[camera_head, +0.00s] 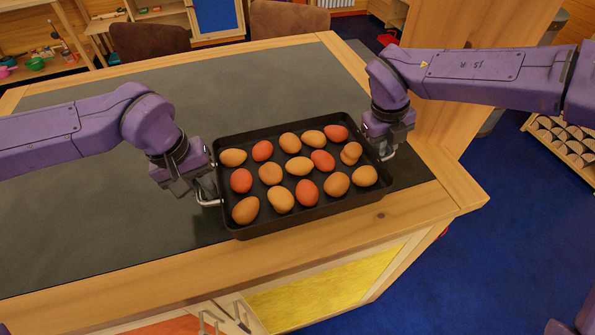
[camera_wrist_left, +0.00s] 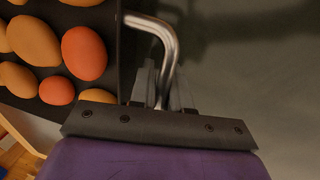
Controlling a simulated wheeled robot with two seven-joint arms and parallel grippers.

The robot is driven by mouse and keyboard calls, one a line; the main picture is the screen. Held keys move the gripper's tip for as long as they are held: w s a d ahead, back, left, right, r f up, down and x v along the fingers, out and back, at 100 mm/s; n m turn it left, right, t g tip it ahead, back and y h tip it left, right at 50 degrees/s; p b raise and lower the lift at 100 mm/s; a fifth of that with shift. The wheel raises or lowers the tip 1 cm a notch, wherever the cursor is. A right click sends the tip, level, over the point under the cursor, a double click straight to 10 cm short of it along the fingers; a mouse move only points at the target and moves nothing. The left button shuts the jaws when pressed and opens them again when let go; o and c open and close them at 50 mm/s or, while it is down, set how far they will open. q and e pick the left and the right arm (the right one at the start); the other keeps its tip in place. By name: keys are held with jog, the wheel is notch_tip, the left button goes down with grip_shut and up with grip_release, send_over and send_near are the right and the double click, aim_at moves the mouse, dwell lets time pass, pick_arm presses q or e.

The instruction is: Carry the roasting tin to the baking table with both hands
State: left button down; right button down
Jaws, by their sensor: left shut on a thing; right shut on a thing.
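The black roasting tin (camera_head: 345,206) holds several brown and reddish eggs or potatoes. It is at the front right corner of a dark-topped wooden table (camera_head: 90,215); I cannot tell whether it touches the top. My left gripper (camera_head: 208,194) is shut on the tin's left metal handle, which shows clearly in the left wrist view (camera_wrist_left: 168,40). My right gripper (camera_head: 388,148) is at the tin's right end, shut on the handle there, which is mostly hidden by the gripper.
Two brown chairs (camera_head: 150,38) stand behind the table. A wooden rack (camera_head: 565,145) stands on the blue carpet (camera_head: 470,255) at the right. Much of the tabletop left of the tin is bare. Cabinet doors (camera_head: 330,285) face the front.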

pick_arm(q)
jog(key=shift+r, duration=0.25)
pick_arm(e)
jog(key=shift+w+r, duration=0.1)
jog(key=shift+r, duration=0.2)
